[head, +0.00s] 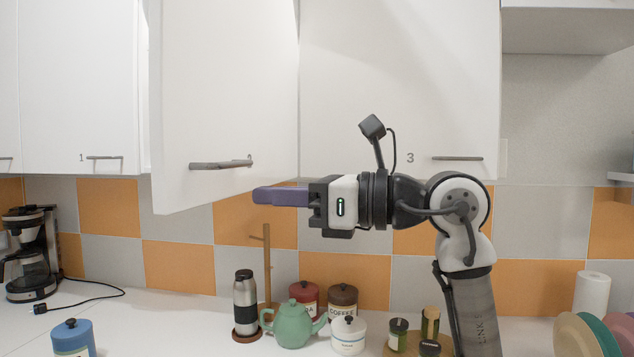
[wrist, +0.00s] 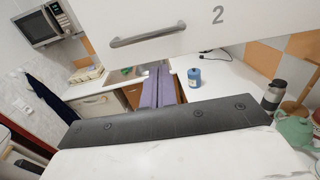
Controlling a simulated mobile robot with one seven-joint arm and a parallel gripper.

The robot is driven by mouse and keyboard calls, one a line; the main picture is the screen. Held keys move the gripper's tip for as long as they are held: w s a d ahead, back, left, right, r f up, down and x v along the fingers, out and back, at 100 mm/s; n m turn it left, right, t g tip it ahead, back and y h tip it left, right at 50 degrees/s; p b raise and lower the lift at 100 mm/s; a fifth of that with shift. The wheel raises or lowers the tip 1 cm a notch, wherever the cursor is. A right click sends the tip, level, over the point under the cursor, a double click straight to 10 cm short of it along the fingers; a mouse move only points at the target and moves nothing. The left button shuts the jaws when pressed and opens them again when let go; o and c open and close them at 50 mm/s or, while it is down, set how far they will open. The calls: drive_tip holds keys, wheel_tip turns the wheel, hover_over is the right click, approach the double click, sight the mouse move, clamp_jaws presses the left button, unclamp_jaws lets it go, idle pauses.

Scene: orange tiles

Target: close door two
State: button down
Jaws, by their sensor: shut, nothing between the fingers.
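Door two (head: 222,90) is a white upper cabinet door that stands open, swung out toward me, with its hinge side at the right. Its grey bar handle (head: 221,163) is near its lower edge. In the wrist view the door (wrist: 240,22) fills the top, with its number 2 and handle (wrist: 148,34). My gripper (head: 256,195) is shut and empty, its purple fingers pointing left just below the door's lower edge, near the hinge side. In the wrist view the fingers (wrist: 159,85) lie together below the handle. I cannot tell whether they touch the door.
Door one (head: 75,80) and door three (head: 400,80) are shut on either side. Below on the counter stand a steel flask (head: 245,300), a green teapot (head: 292,325), several canisters and a blue canister (head: 73,338). A coffee maker (head: 30,255) is at the far left.

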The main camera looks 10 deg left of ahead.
sight(219, 193)
drive_tip(key=a, duration=0.1)
drive_tip(key=a+p, duration=0.1)
drive_tip(key=a, duration=0.3)
drive_tip(key=shift+w+p, duration=0.3)
drive_tip(key=shift+p, duration=0.05)
